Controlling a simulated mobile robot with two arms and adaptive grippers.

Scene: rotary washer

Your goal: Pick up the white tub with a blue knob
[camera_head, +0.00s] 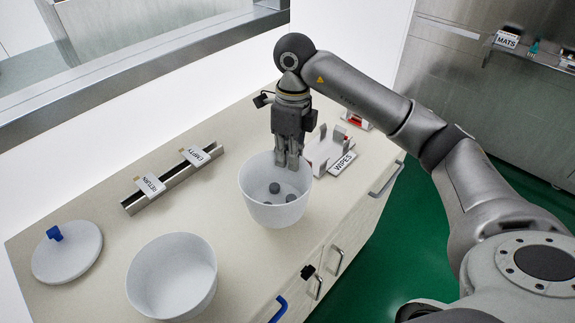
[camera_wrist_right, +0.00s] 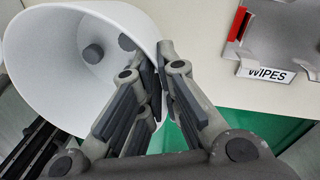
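A round white lid-like disc (camera_head: 80,262) with a blue knob (camera_head: 54,233) lies flat on the counter at the left; no gripper is near it. A deep white tub (camera_head: 262,213) at the counter's middle holds several dark grey round pieces (camera_head: 274,188). No blue knob shows on this tub. My right gripper (camera_head: 288,163) is at its back rim, and the fingers (camera_wrist_right: 165,62) look closed on its wall (camera_wrist_right: 75,15) in the right wrist view. I cannot tell whether the tub is lifted. A second white tub (camera_head: 172,277) stands open and empty at the front. My left gripper is not in view.
A narrow rail (camera_head: 175,178) with RETURN and EMPTY labels lies behind the tubs. A grey WIPES holder (camera_head: 325,152) stands close right of the gripped tub. Drawer handles (camera_head: 386,179) line the counter front. Bare counter lies between disc and rail.

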